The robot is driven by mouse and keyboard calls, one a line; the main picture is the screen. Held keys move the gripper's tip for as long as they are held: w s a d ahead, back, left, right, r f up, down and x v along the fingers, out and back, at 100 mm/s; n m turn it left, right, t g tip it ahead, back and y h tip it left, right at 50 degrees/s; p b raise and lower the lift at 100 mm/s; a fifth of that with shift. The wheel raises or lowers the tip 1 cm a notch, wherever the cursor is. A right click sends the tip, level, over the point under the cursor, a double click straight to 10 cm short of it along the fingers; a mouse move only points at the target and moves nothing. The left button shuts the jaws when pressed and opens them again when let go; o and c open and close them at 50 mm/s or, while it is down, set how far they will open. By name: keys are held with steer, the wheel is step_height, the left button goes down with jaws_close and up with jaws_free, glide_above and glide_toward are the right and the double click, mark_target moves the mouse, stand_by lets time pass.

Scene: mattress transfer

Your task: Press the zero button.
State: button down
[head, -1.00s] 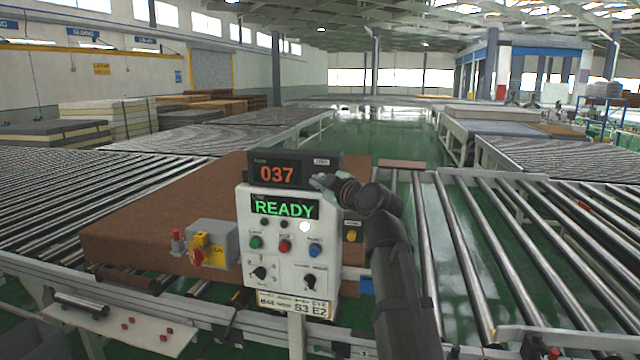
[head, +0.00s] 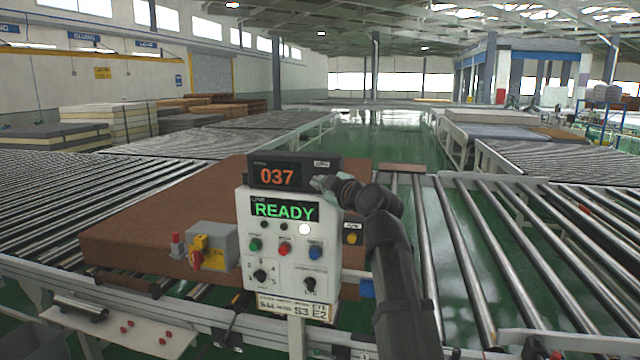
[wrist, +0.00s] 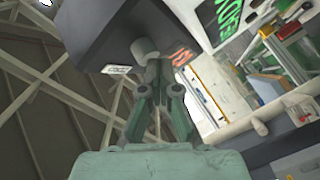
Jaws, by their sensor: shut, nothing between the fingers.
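A black counter box (head: 265,172) showing 037 in orange digits stands on top of the white control panel (head: 262,230). A small white label (head: 322,163) is at its upper right; its print is too small to read. The label also shows in the wrist view (wrist: 117,70). My gripper (head: 320,184) is shut and empty, its tips at the lower right of the counter's face. In the wrist view my gripper (wrist: 148,62) converges on a pale round stub (wrist: 144,48) in front of the counter. I cannot tell whether that stub is the zero button or a fingertip, nor whether they touch.
The panel has a green READY display (head: 284,210), coloured buttons and two black knobs. A grey box with a red-and-yellow switch (head: 212,246) stands left. A brown mattress (head: 160,215) lies behind on rollers. Roller conveyors (head: 480,250) extend right.

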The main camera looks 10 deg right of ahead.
steer(key=shift+w+d+b, duration=0.3)
steer(key=shift+w+b, duration=0.2)
stand_by(0.6)
stand_by(0.3)
steer(key=shift+s+a, duration=0.3)
steer(key=shift+s, duration=0.25)
steer(key=shift+s+a, duration=0.3)
steer(key=shift+s, duration=0.25)
steer(key=s, duration=0.1)
steer(key=s+a, duration=0.1)
steer(key=s, duration=0.1)
steer(key=s+a, duration=0.1)
steer(key=shift+s+a+p, duration=0.15)
steer(key=shift+s+p, duration=0.1)
steer(key=shift+p, duration=0.1)
stand_by(0.4)
